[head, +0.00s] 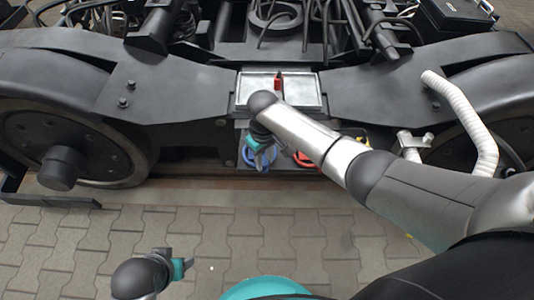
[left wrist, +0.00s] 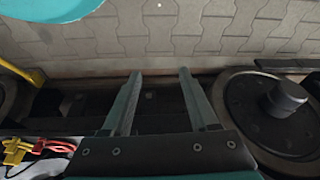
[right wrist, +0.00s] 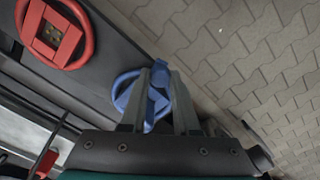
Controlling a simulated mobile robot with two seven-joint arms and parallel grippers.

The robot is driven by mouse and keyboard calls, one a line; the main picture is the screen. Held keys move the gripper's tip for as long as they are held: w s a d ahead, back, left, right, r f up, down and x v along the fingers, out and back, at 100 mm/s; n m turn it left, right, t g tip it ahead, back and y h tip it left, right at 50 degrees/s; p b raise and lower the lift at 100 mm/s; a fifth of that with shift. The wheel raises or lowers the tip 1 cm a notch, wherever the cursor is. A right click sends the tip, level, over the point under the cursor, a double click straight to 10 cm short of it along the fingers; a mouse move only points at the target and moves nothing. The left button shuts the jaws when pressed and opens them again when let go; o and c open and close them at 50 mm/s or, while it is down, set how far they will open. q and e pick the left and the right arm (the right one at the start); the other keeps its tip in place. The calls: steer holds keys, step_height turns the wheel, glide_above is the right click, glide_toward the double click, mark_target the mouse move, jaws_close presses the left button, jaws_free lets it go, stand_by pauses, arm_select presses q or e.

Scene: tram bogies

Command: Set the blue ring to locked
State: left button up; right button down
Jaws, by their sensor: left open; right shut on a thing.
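The blue ring (head: 258,154) is on the dark frame below the grey tray, partly hidden by my right gripper in the head view. It shows more clearly in the right wrist view (right wrist: 127,92), with a blue lug between the fingers. My right gripper (head: 262,160) is shut on the blue ring's lug; its fingers also show in the right wrist view (right wrist: 160,80). My left gripper (head: 184,268) is open and empty, low over the paving. Its two fingers stand apart in the left wrist view (left wrist: 160,78). I cannot tell the ring's lock setting.
A red ring (right wrist: 55,33) is close beside the blue ring. A metal tray (head: 300,101) holding a small red part (head: 278,81) is above. A dark wheel (head: 60,140) is at the left and a white hose (head: 470,115) at the right. The paving (head: 225,240) in front is clear.

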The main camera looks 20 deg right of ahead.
steer(key=a+m+p, duration=0.1)
steer(key=m, duration=0.1)
steer(key=a+m+p, duration=0.1)
steer(key=m, duration=0.1)
steer(key=w+a+m+p, duration=0.1)
steer(key=m, duration=0.1)
steer(key=shift+a, duration=0.25)
arm_select(q)
steer(key=s+f+g, duration=0.1)
steer(key=s+f, duration=0.2)
steer(key=f, duration=0.3)
steer(key=shift+s+a+f, duration=0.15)
steer(key=shift+a, duration=0.15)
arm_select(e)
steer(key=shift+w+a+m, duration=0.25)
steer(key=shift+m, duration=0.5)
steer(key=shift+w+a+m, duration=0.2)
steer(key=shift+w+m, duration=0.05)
steer(key=shift+m, duration=0.5)
steer(key=c, duration=0.6)
jaws_free()
steer(key=shift+c, duration=0.2)
